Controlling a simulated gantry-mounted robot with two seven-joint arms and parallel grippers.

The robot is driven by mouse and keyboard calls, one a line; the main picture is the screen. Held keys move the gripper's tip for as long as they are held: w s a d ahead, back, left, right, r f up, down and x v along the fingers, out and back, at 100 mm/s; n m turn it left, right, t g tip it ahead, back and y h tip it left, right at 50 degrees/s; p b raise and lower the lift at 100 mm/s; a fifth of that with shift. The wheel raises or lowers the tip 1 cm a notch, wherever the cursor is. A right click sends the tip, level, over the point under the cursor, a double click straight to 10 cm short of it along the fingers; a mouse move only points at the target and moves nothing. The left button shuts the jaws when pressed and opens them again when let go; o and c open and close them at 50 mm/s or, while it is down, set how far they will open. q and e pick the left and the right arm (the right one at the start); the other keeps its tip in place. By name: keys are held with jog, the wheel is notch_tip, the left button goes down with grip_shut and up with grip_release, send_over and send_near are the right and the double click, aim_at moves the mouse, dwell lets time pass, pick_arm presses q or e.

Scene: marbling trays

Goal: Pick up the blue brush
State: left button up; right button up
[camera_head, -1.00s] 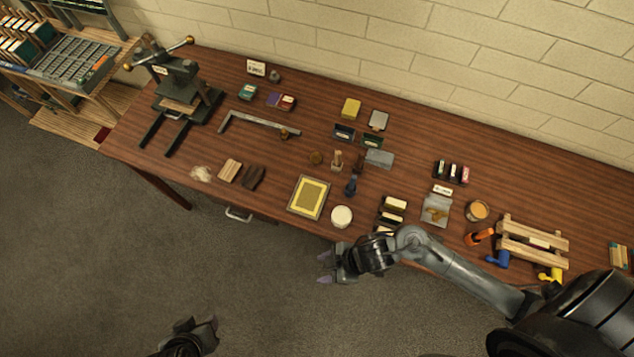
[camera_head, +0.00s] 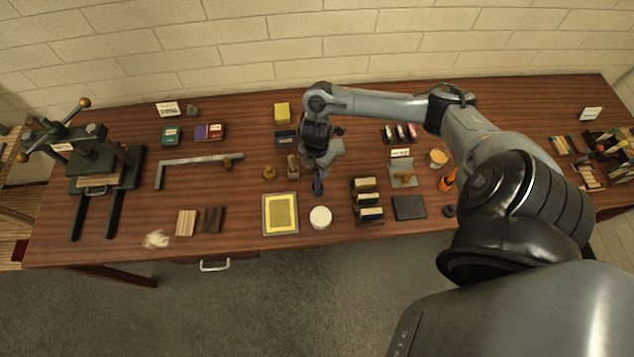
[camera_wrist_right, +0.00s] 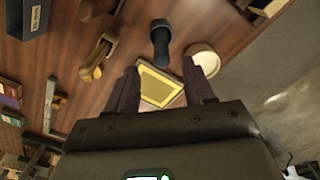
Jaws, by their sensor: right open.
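In the right wrist view, the blue brush (camera_wrist_right: 161,43) lies beyond the tips of my right gripper (camera_wrist_right: 159,70), roughly in line with the gap between the fingers. The fingers are spread, with nothing between them. My left gripper does not show.
Wooden-handled tools (camera_head: 292,165) stand to the left and behind. Dark blocks (camera_head: 370,213) are at the right. My right arm hides part of the table's right side.

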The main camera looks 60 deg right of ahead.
aim_at(318, 173)
jog(key=shift+s+d+f, duration=0.1)
jog(key=shift+s+f, duration=0.05)
jog(key=shift+f, duration=3.15)
jog(key=shift+c, duration=0.2)
grip_shut()
